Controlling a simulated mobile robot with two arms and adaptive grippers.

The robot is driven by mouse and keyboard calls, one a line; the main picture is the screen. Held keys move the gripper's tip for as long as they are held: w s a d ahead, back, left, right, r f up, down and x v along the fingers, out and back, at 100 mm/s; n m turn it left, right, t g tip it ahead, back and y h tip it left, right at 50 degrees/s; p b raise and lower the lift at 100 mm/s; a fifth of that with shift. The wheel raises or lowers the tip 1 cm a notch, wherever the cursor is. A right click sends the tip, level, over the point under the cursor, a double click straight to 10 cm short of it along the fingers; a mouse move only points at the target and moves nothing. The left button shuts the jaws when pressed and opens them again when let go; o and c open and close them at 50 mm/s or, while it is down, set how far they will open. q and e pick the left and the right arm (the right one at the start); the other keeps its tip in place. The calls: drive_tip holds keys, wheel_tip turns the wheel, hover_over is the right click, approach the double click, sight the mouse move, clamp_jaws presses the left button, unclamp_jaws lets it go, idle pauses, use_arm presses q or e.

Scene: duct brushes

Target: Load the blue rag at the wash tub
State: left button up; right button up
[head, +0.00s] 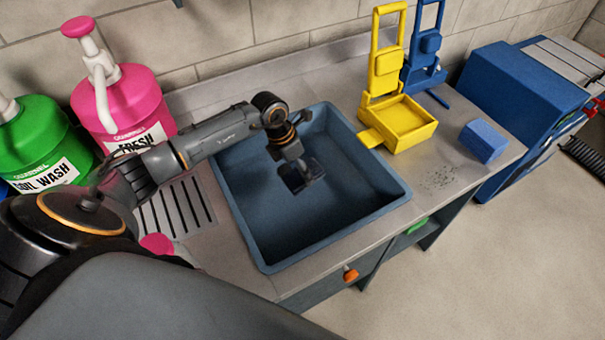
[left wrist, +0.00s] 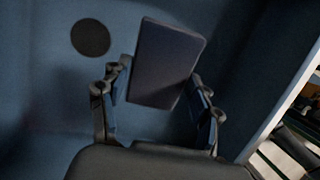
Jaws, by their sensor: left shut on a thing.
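The wash tub (head: 262,250) is a blue-grey basin set into the counter. My left gripper (head: 300,174) reaches down inside it. In the left wrist view the gripper (left wrist: 158,105) is shut on a flat, dark blue rectangular piece, which I take for the blue rag (left wrist: 168,60). The piece sticks out past the fingers, tilted, with the tub's inner surface (left wrist: 50,75) behind it. I cannot tell whether it touches the tub. In the head view it is dark and partly hidden by the gripper. My right gripper is not in view.
Green (head: 35,135) and pink (head: 125,95) pump jugs stand left of the tub, near a slotted drain area (head: 178,208). A yellow holder (head: 402,122), blue holder (head: 425,55) and blue block (head: 484,141) are right. The counter's front right is mostly clear, with dark specks.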

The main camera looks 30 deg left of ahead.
use_arm(q)
drive_tip(key=shift+r+p, duration=0.9)
drive_tip(key=shift+r, duration=0.6)
wheel_tip(320, 180, up, 7)
drive_tip(key=p, duration=0.4)
drive_tip(key=shift+f, duration=0.1)
idle(0.7)
idle(0.3)
wheel_tip(320, 180, up, 4)
drive_tip(key=shift+p, duration=1.15)
